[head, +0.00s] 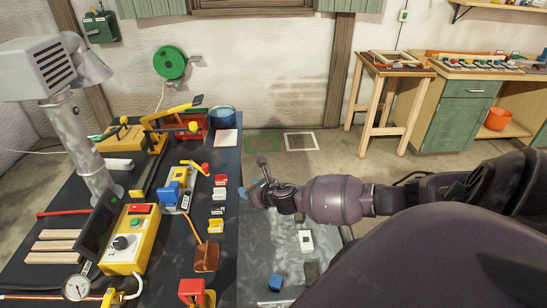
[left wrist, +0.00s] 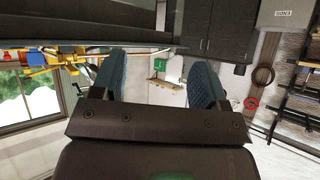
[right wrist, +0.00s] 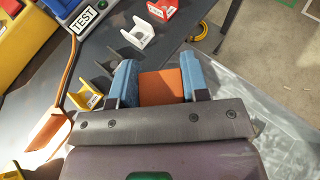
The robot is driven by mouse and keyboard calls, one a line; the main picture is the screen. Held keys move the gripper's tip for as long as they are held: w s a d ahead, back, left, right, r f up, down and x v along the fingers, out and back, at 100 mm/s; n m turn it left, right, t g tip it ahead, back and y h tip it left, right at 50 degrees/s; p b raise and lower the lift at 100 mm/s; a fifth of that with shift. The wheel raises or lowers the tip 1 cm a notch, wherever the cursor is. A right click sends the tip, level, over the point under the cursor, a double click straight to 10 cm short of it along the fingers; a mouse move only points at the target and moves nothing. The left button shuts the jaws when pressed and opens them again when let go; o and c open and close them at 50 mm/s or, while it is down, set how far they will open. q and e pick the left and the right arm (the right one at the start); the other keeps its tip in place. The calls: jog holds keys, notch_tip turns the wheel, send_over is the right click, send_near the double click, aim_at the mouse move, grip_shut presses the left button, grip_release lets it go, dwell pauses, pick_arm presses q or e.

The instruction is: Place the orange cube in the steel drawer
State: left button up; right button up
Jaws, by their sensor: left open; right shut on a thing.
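My right gripper (head: 252,190) is at the right edge of the dark workbench in the head view. In the right wrist view its blue fingers (right wrist: 161,80) are shut on the orange cube (right wrist: 161,87), with one finger on each side. I cannot clearly make out the cube in the head view. A grey metal surface, seemingly the open steel drawer (head: 262,252), lies beside the bench, partly hidden by my right arm; it also shows in the right wrist view (right wrist: 262,115). My left gripper (left wrist: 157,70) is open and empty, away from the bench.
A white block (head: 305,240) and a blue cube (head: 276,282) lie in the drawer area. The bench holds a yellow control box (head: 125,242), a copper-coloured piece (head: 206,257) and several small labelled holders near its right edge. Part of the drawer's grey floor is clear.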

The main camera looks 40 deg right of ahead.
send_over(269, 224)
notch_tip(269, 224, down, 2)
notch_tip(269, 224, down, 15)
jog(key=b, duration=0.6)
jog(key=shift+r, duration=0.1)
notch_tip(269, 224, down, 5)
jog(key=b, duration=0.2)
jog(key=shift+b, duration=0.4)
jog(key=shift+f, duration=0.25)
pick_arm(q)
notch_tip(269, 224, down, 8)
pick_arm(e)
jog(key=shift+r, duration=0.15)
pick_arm(q)
jog(key=shift+d, duration=0.1)
jog(key=shift+f, duration=0.3)
pick_arm(e)
jog(key=shift+f, duration=0.25)
jog(key=o, duration=1)
jog(key=shift+r, duration=0.1)
jog(key=shift+c, duration=0.2)
pick_arm(q)
jog(key=shift+w+r, duration=0.15)
jog(key=shift+w, duration=0.05)
